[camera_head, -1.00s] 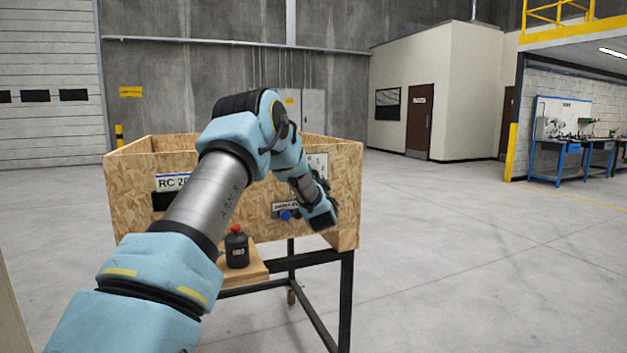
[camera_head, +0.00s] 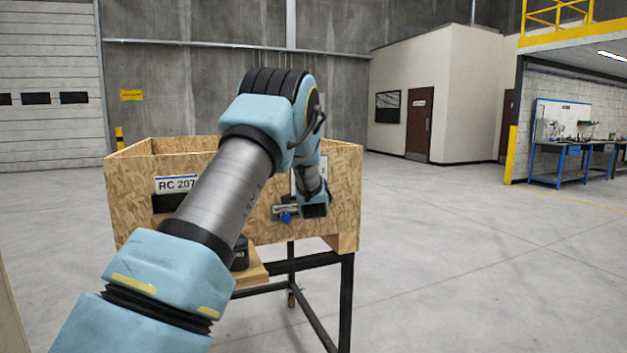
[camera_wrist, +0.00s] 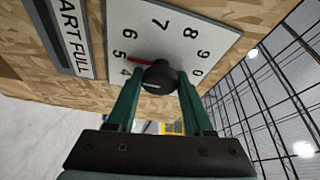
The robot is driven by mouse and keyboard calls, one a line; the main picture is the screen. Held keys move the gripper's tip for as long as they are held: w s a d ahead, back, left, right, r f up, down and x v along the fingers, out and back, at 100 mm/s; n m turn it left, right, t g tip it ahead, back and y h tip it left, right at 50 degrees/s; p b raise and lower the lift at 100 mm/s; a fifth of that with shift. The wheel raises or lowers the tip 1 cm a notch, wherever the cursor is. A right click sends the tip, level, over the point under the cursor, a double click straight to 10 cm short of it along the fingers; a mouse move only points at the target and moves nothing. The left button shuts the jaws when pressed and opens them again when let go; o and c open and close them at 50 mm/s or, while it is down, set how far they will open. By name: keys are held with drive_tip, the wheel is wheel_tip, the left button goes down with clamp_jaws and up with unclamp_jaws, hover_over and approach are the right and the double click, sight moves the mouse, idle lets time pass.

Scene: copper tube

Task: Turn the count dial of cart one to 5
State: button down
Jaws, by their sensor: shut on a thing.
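The count dial is a black round knob (camera_wrist: 158,77) with a red pointer, on a white plate (camera_wrist: 205,35) with printed numbers. In the wrist view the red pointer (camera_wrist: 139,60) points at or very near the 5. My gripper (camera_wrist: 157,85) is shut on the knob, with one green finger on each side of it. In the head view my arm hides the knob and most of the plate. The dial is on the front of a chipboard crate on a black stand, the cart (camera_head: 130,200).
A label (camera_wrist: 70,35) lies left of the plate in the wrist view. A black device (camera_head: 240,255) on a small wooden shelf is partly hidden by my arm. Open floor lies to the right.

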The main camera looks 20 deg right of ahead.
idle(0.3)
drive_tip(key=shift+c, duration=1.5)
unclamp_jaws()
drive_tip(key=shift+s, duration=0.15)
drive_tip(key=b+v, duration=0.3)
drive_tip(key=v, duration=0.7)
drive_tip(key=shift+s+b, duration=0.3)
drive_tip(key=shift+b, duration=0.1)
